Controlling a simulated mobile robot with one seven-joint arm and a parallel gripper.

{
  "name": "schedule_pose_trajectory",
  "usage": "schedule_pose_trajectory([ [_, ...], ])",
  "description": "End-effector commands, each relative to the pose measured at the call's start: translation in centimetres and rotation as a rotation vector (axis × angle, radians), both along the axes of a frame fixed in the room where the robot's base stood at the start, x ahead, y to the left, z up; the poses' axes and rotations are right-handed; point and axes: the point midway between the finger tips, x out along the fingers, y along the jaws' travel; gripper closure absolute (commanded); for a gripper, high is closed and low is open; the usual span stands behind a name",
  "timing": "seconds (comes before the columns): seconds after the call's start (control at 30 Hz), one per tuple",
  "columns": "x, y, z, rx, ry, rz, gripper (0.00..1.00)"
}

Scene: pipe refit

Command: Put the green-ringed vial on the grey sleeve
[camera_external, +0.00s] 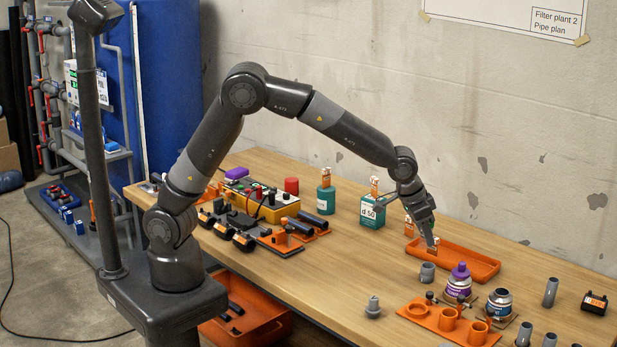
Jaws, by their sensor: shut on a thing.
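My gripper (432,250) is low over the left end of an orange tray (488,275), pointing down. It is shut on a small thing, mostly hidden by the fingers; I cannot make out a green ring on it. A short grey sleeve-like cylinder (428,273) stands upright on the table just in front of the gripper, apart from it. Other grey pieces are a stepped fitting (373,308) at the front and a taller tube (551,292) at the right. I cannot tell which of these is the task's sleeve.
A purple-capped jar (458,283) and a dark-lidded jar (499,304) stand close to the right. An orange holder with cups (420,311) lies in front. A green box (372,211) and green bottle (326,200) stand behind left. Bare table lies left of the grey cylinder.

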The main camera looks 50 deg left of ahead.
Motion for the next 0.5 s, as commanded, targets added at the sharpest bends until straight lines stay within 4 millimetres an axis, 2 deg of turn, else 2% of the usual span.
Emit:
schedule_pose_trajectory([
  [0.07,-1.1,-0.4,0.1,-0.002,0.0,-0.009,0.92],
  [0.17,-1.3,-0.3,-0.2,-0.002,0.002,-0.011,0.92],
  [0.27,0.0,0.2,-1.1,-0.001,0.002,-0.009,0.92],
  [0.5,5.1,2.4,-4.4,-0.002,0.003,-0.008,0.92],
])
